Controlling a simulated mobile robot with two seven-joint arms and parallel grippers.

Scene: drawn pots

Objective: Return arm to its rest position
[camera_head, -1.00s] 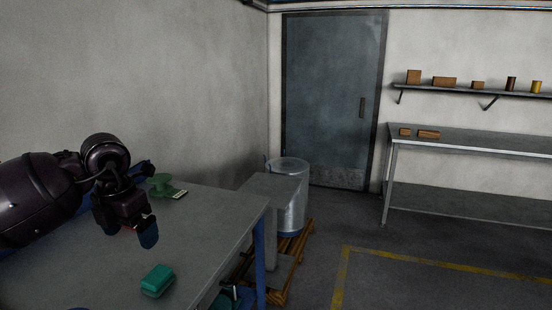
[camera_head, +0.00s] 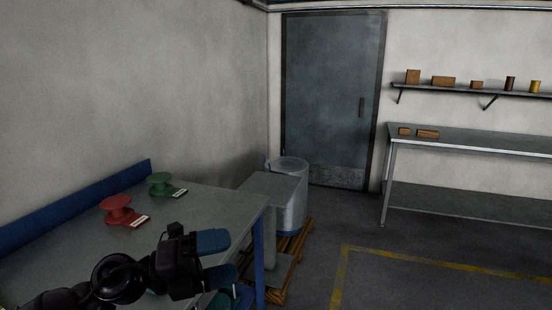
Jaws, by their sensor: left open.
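My left arm comes in from the bottom left of the head view. Its dark gripper (camera_head: 218,258) has two blue fingertips, spread apart with nothing between them. It is over the near right part of the grey table (camera_head: 200,205), pointing right. My right gripper is not in view.
A blue rail (camera_head: 75,207) runs along the table's back edge. A grey stand (camera_head: 268,190) and a metal drum (camera_head: 293,200) on a wooden pallet (camera_head: 290,260) are right of the table. A long bench (camera_head: 470,145) stands at the right. The floor between is clear.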

